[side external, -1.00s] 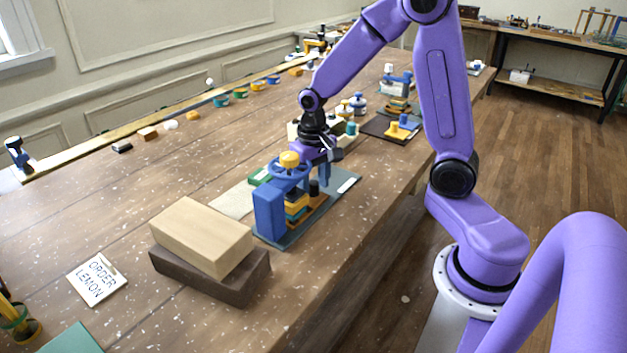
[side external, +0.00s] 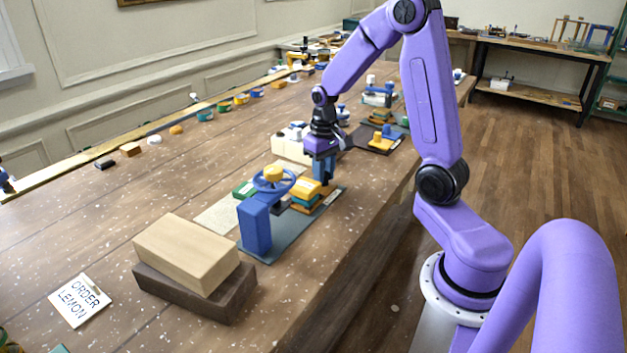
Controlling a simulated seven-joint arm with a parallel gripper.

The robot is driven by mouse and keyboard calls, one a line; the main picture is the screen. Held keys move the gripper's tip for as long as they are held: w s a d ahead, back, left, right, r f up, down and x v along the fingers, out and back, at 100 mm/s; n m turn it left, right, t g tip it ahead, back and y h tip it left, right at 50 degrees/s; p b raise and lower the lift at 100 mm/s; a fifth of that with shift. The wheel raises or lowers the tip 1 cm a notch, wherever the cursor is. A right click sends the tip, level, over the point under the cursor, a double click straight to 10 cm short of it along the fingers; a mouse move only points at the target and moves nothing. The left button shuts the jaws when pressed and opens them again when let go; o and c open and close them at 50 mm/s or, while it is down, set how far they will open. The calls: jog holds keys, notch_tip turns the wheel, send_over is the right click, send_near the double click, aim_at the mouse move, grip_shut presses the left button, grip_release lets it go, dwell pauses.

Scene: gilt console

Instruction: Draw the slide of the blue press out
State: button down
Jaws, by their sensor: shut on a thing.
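The blue press (side external: 254,228) stands on a grey-blue base plate (side external: 283,240) in the middle of the table, with a blue handwheel (side external: 290,184) and a yellow cap (side external: 272,172) on top. Its slide carries a stack of yellow, green and orange pieces (side external: 306,189), which shows to the right of the handwheel, mostly clear of it. My gripper (side external: 326,180) points down at the stack's far right side, shut on the slide's dark handle. The fingers hide most of the handle, and the slide itself is largely hidden under the stack.
A pale wooden block (side external: 187,248) lies on a dark brown block (side external: 205,296) at the front left, near the press. A card reading ORDER LEMON (side external: 80,300) lies farther left. A pale block (side external: 291,149) with items stands behind my gripper. A dark tray (side external: 375,140) is beyond.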

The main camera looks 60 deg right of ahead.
jog(key=shift+w+d+r, duration=0.1)
jog(key=shift+d, duration=0.25)
jog(key=c, duration=0.9)
grip_release()
jog(key=shift+a, duration=0.1)
jog(key=shift+r, duration=0.3)
notch_tip(320, 180, up, 17)
jog(key=shift+f, duration=0.15)
